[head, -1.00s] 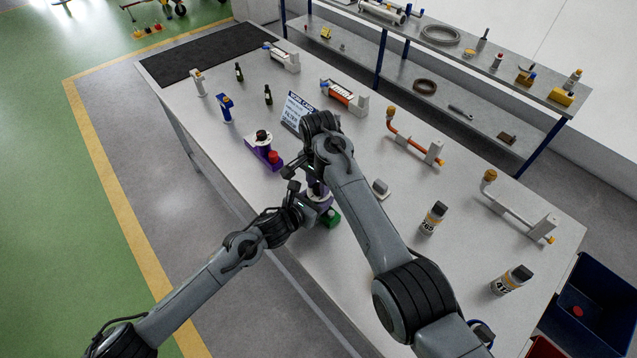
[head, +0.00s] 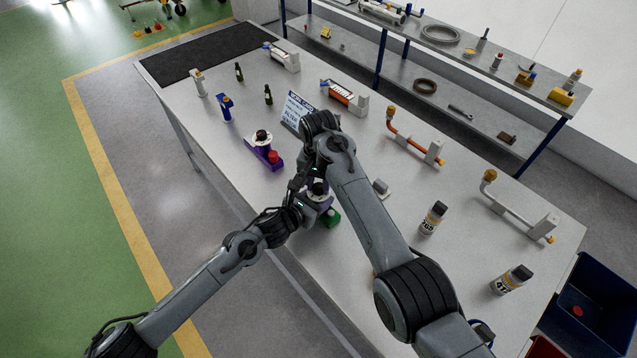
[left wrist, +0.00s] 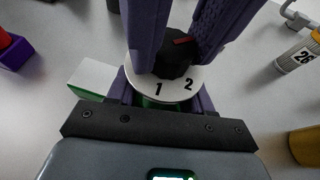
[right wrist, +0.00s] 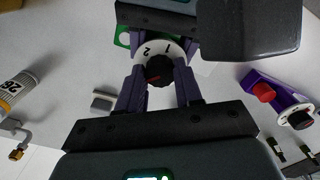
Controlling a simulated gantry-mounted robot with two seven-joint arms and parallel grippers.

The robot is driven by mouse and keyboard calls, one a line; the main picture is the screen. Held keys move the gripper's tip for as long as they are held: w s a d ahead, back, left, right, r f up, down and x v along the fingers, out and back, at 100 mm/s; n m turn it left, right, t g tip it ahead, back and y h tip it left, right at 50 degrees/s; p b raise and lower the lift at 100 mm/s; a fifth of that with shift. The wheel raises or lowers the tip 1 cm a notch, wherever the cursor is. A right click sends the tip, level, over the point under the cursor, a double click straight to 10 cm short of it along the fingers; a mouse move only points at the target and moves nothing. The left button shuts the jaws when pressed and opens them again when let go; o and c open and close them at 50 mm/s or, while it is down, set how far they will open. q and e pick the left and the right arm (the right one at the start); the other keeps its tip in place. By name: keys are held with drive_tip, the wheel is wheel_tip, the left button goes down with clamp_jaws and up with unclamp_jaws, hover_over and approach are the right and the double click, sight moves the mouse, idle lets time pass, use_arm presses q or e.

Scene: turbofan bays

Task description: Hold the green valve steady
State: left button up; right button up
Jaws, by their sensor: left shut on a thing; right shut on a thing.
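The green valve (head: 332,218) stands near the front edge of the bench, mostly hidden by my arms. Its white dial (left wrist: 172,90), marked 1 and 2, and black knob (left wrist: 174,58) with a red mark show in the left wrist view. My left gripper (left wrist: 163,88) is shut on the valve's body, its fingers on both sides below the dial. My right gripper (right wrist: 160,70) comes from above and is shut on the black knob. In the right wrist view the dial (right wrist: 146,52) lies between its fingers, with some green of the body beyond.
A purple valve (head: 262,150) with a red part stands to the left. A grey block (head: 381,187) and a labelled can (head: 433,217) stand to the right. A work card (head: 297,110) stands behind. Open bench lies between the can and the front edge.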

sight(318, 187)
drive_tip(key=shift+n, duration=2.1)
drive_tip(key=o, duration=1.1)
drive_tip(key=shift+c, duration=0.2)
wheel_tip(318, 187, up, 12)
